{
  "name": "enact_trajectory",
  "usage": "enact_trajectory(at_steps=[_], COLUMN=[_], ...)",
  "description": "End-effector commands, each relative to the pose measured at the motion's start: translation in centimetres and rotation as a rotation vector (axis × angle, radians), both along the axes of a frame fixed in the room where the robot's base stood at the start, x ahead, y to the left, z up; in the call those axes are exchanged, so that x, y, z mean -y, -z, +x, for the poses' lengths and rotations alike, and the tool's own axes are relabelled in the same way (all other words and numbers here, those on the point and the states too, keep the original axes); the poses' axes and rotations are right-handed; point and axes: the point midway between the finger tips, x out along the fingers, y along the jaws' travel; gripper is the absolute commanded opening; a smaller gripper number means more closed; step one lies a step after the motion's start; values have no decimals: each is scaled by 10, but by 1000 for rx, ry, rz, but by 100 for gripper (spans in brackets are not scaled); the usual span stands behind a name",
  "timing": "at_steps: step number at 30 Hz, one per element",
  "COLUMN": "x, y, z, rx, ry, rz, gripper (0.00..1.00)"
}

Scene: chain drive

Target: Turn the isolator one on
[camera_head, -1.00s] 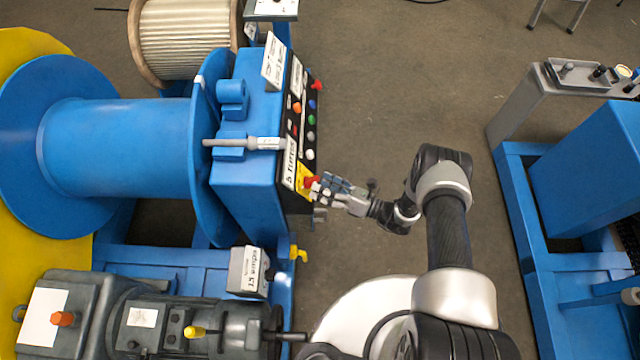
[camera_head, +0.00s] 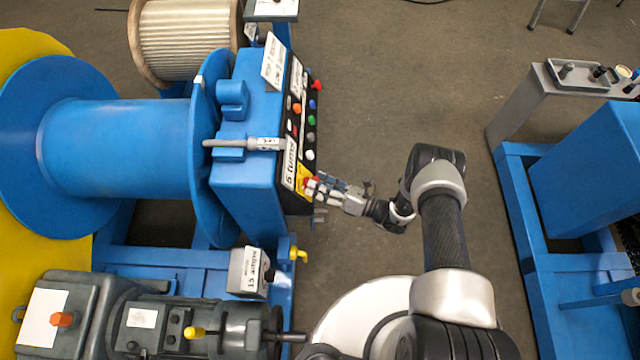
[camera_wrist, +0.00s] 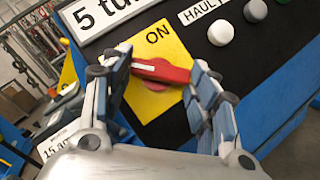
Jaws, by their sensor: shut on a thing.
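The isolator is a red handle (camera_wrist: 160,71) on a yellow plate (camera_wrist: 150,103) marked ON, low on the black front of the blue control cabinet (camera_head: 245,180). In the wrist view the handle lies nearly crosswise, with its left end below the word ON. My gripper (camera_wrist: 161,67) is shut on the handle, one finger at each end. In the head view my gripper (camera_head: 318,187) reaches the cabinet from the right and covers most of the handle. The round base behind the handle is partly hidden.
Several coloured buttons (camera_head: 311,120) sit above the isolator; a white one (camera_wrist: 220,33) is close to the right finger. A "5 turns" sign (camera_head: 289,163) stands beside the plate. A small grey box (camera_head: 247,272) and yellow knob (camera_head: 299,254) are below.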

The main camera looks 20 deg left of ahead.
Motion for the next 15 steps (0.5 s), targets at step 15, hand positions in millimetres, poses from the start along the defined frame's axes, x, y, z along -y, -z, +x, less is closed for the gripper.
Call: enact_trajectory(at_steps=[15], x=[0], y=[-2], z=[-1], rx=[-74], ry=[36], rz=[-17], gripper=[30])
